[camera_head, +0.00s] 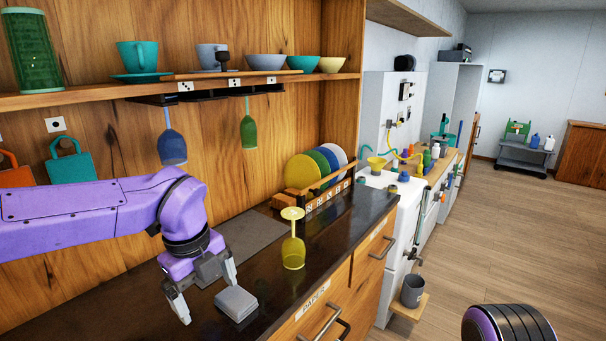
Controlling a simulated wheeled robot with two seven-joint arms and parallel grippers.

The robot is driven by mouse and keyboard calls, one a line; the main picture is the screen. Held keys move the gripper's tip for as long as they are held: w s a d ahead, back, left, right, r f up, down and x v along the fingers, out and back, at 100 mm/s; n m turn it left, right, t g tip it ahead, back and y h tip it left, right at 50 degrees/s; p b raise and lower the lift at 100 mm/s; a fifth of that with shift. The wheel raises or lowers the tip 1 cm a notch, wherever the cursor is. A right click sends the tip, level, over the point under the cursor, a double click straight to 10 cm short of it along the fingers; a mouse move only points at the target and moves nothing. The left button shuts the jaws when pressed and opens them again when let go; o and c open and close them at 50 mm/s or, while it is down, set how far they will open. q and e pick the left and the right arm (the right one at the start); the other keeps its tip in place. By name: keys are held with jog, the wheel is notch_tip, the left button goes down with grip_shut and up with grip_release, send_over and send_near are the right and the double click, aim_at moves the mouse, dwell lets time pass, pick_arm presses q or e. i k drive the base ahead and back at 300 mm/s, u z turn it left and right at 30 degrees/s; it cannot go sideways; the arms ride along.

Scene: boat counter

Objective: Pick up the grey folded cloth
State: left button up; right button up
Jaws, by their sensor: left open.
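The grey folded cloth (236,303) lies flat on the dark counter (340,235), near its front edge. My left gripper (208,295) reaches in from the left on its purple arm and points down at the counter. Its two fingers are spread apart, one to the left of the cloth and one behind it. The fingers look empty, and I cannot tell whether either touches the cloth. The black and purple round part at the bottom right is mine; my right gripper does not show.
A yellow glass (293,252) stands upside down on the counter, right of the cloth. A plate rack (325,190) with coloured plates stands further back. A blue glass (172,147) and a green glass (248,132) hang under the shelf. A grey mat lies behind my gripper.

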aim_at(236, 302)
jog(key=u, duration=0.05)
jog(key=k, duration=1.15)
